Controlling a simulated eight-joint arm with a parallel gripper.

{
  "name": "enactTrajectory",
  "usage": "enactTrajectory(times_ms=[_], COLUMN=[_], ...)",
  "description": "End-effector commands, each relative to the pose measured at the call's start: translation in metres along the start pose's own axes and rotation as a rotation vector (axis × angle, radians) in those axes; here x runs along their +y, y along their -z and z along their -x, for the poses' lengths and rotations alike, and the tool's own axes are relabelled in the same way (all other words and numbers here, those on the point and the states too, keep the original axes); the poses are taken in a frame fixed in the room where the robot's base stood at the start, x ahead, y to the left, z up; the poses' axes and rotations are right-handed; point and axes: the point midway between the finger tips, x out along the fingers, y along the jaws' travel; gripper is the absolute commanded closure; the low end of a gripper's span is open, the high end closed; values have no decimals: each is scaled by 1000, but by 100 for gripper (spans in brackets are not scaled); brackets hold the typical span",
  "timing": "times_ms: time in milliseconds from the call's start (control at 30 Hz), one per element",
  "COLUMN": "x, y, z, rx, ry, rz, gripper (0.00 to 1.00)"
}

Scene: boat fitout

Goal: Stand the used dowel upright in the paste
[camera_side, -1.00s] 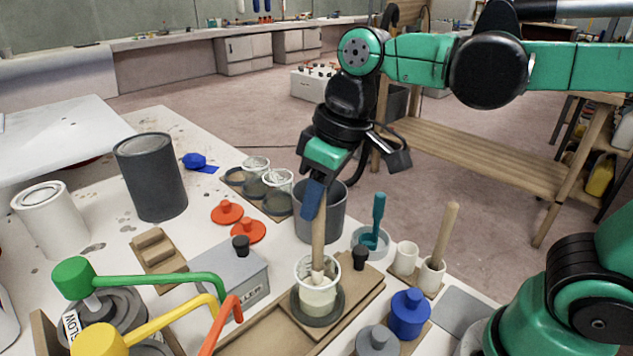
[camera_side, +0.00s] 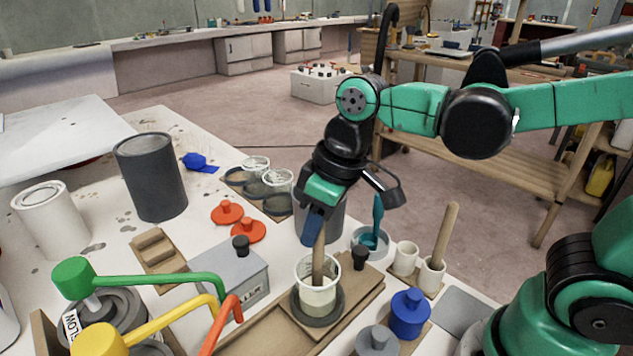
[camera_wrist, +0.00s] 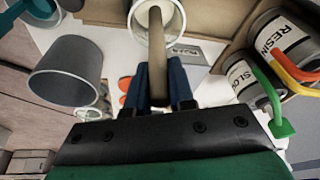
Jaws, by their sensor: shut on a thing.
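My gripper (camera_side: 314,228) is shut on a wooden dowel (camera_side: 319,262), whose lower end is inside a clear cup (camera_side: 332,290). The dowel is close to upright, and its tip is hidden by the cup wall and contents. The cup stands on a dark round base on a wooden board. In the wrist view the dowel (camera_wrist: 158,55) runs from between the blue fingers (camera_wrist: 158,85) into the cup mouth (camera_wrist: 166,8).
A second dowel (camera_side: 446,236) stands in a white cup (camera_side: 431,277) at right. A teal tool (camera_side: 377,222) stands in a shallow dish (camera_side: 369,245). A grey bucket (camera_wrist: 66,72) is close beside my gripper. Green and yellow handles (camera_side: 150,325) are at front left.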

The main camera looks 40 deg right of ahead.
Motion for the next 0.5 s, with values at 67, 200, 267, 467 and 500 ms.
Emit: enactTrajectory(times_ms=[67,200,267,467,500], x=[0,0,0,0,0], y=[0,0,0,0,0], z=[0,0,0,0,0], rx=[0,0,0,0,0], ry=[0,0,0,0,0], rz=[0,0,0,0,0], gripper=[100,100,68,68,68])
